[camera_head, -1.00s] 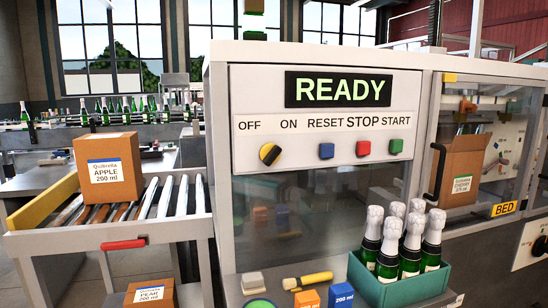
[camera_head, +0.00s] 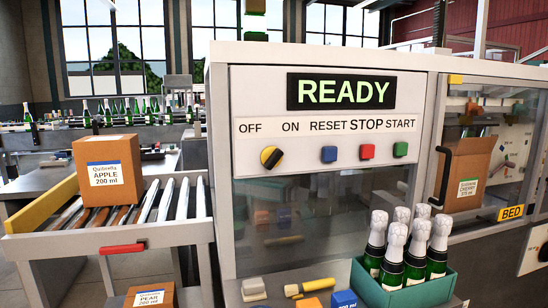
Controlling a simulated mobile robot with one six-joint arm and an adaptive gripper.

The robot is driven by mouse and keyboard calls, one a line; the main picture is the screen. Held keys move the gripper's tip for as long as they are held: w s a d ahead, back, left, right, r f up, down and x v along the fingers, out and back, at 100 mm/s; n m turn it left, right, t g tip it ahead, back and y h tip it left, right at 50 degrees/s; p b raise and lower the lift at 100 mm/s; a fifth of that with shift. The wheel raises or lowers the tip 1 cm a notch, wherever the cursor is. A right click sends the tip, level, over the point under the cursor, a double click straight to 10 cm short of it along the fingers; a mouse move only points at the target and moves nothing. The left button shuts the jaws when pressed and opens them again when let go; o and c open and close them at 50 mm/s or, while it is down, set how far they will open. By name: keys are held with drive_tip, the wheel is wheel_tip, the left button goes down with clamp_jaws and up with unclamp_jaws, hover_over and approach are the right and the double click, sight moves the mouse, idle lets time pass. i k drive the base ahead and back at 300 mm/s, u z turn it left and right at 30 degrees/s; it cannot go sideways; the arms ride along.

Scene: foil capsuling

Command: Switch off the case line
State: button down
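The case line's control panel (camera_head: 330,205) stands in the middle of the view, and its display (camera_head: 341,92) reads READY in green. Below are the labels OFF, ON, RESET, STOP and START. A round yellow and black selector knob (camera_head: 271,157) sits between and below OFF and ON; its mark is tilted, and I cannot tell surely which label it points to. To its right are a blue button (camera_head: 329,154) under RESET, a red button (camera_head: 367,152) under STOP and a green button (camera_head: 400,149) under START. My gripper does not show.
A roller conveyor (camera_head: 150,206) with an APPLE box (camera_head: 107,170) is at the left. A green crate (camera_head: 413,297) of foil-topped bottles and small loose items (camera_head: 314,286) stand before the panel. At right, a box (camera_head: 466,174) sits behind a clear guard door with a black handle (camera_head: 441,178).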

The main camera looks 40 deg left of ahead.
sight(272, 156)
drive_tip(key=z, duration=0.25)
drive_tip(key=k, duration=1.6)
drive_tip(key=u, duration=0.85)
drive_tip(key=i, duration=0.95)
